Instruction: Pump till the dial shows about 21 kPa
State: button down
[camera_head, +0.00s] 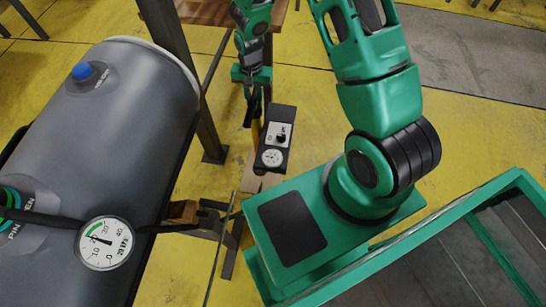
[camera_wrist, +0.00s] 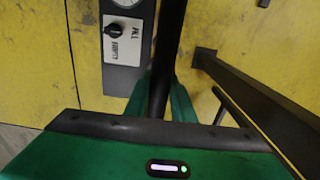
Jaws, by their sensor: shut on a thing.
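The round dial (camera_head: 106,243) sits on the grey inflatable tube at the left in the head view. Its scale runs from 0 to 40 kPa, and its needle seems to point near 20; the exact value is too small to read. My gripper (camera_head: 253,100) is shut on a dark upright bar, the lever (camera_wrist: 168,45), at the upper middle. A dark pump box (camera_head: 282,117) with a small gauge (camera_head: 272,157) is just right of it. Its selector knob (camera_wrist: 114,31) has a FILL and EMPTY label in the wrist view. The lever's lower end is hidden.
The grey tube (camera_head: 130,110) with a blue cap (camera_head: 82,71) fills the left. A wooden table (camera_head: 220,10) with dark legs stands behind. Yellow floor (camera_head: 310,125) shows between the box and my base. A dark beam (camera_wrist: 255,105) crosses the wrist view's right side.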

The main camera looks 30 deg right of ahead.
aim_at(254, 96)
notch_tip(254, 96, up, 23)
notch_tip(254, 96, down, 23)
jog(key=shift+w+d+f, duration=0.1)
dwell(1.6)
jog(key=shift+w, duration=0.1)
jog(key=c, duration=1.4)
grip_release()
jog(key=shift+o, duration=0.2)
jog(key=shift+r, duration=3.55)
